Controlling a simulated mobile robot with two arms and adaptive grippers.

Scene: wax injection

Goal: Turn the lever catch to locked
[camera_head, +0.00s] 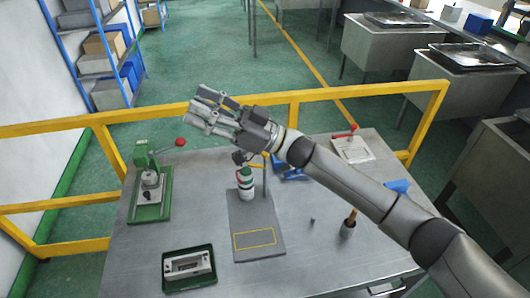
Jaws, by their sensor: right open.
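My right gripper (205,108) is in the air above the back of the steel table, left of the middle, with its fingers apart and pointing left. Nothing shows between its fingers. Two things with red-tipped levers show, and I cannot tell which is the lever catch. One is a green stand (152,197) at the table's left, with a red ball (180,142) on a lever pointing right. The other is a white plate with a red handle (346,133) at the back right. The gripper is apart from both. My left gripper is not in view.
A grey board (258,222) holds a green-and-white bottle (246,184) beside an upright post. A dark green tray (188,268) lies at the front left. A cup with a brown handle (348,227) stands at the right. A yellow rail (300,96) runs behind the steel table (300,262).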

